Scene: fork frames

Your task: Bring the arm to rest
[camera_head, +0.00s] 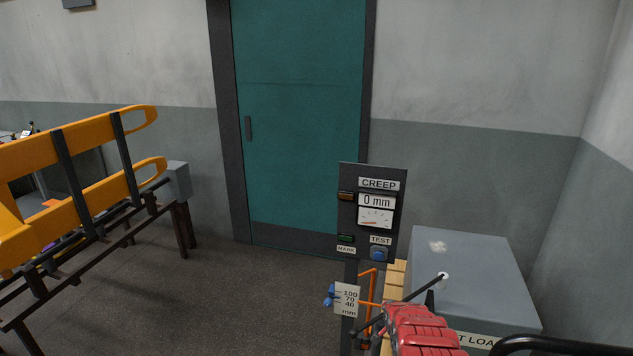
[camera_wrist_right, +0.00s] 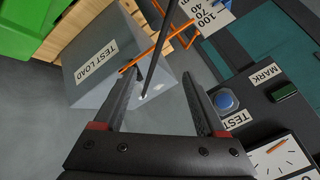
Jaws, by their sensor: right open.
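My right gripper (camera_wrist_right: 163,78) is open in the right wrist view, its two dark fingers apart with nothing gripped. A thin black rod with a white tip (camera_wrist_right: 156,92) crosses the view beyond the fingers. In the head view my red right arm (camera_head: 425,332) comes in at the bottom, in front of the grey test load block (camera_head: 470,265), and its fingers are hard to make out. The white-tipped rod (camera_head: 443,277) shows just above it. My left gripper is not in view.
A dark panel (camera_head: 350,215) reads "CREEP 0 mm", with a blue TEST button (camera_head: 379,254) and green MARK button (camera_head: 346,239). A gauge plate (camera_head: 348,300) is below. Orange forks (camera_head: 80,145) rest on a dark rack at left. The floor (camera_head: 250,300) between is clear before a teal door (camera_head: 300,120).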

